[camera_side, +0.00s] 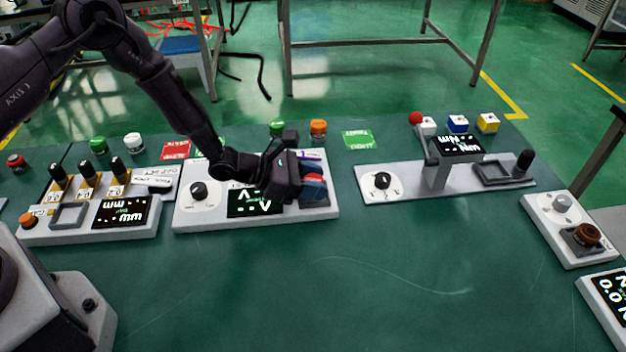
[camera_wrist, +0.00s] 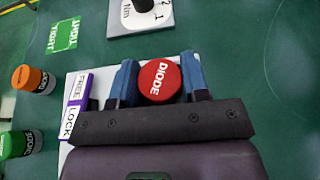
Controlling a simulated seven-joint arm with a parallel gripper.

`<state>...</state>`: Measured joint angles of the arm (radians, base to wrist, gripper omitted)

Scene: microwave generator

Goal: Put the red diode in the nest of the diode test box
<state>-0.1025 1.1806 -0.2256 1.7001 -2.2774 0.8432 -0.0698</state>
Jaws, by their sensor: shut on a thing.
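The red diode (camera_wrist: 159,80) is a round cap with white lettering. It sits between the blue fingertips of my gripper (camera_wrist: 160,84) in the wrist view, and my gripper is shut on it. In the side view my gripper (camera_side: 312,187) is over the right end of the diode test box (camera_side: 190,220), a white box with a dial and a dark display. The red diode (camera_side: 315,179) shows there between the fingers. The nest is mostly hidden by my gripper, and I cannot tell whether the diode touches it.
Purple-edged FREE and LOCK labels (camera_wrist: 76,105) lie beside my gripper. An orange diode (camera_side: 318,129) and a green diode (camera_side: 277,128) stand behind the box. A green card (camera_side: 358,139) lies to their right. Another instrument (camera_side: 382,190) stands right; the front mat is clear.

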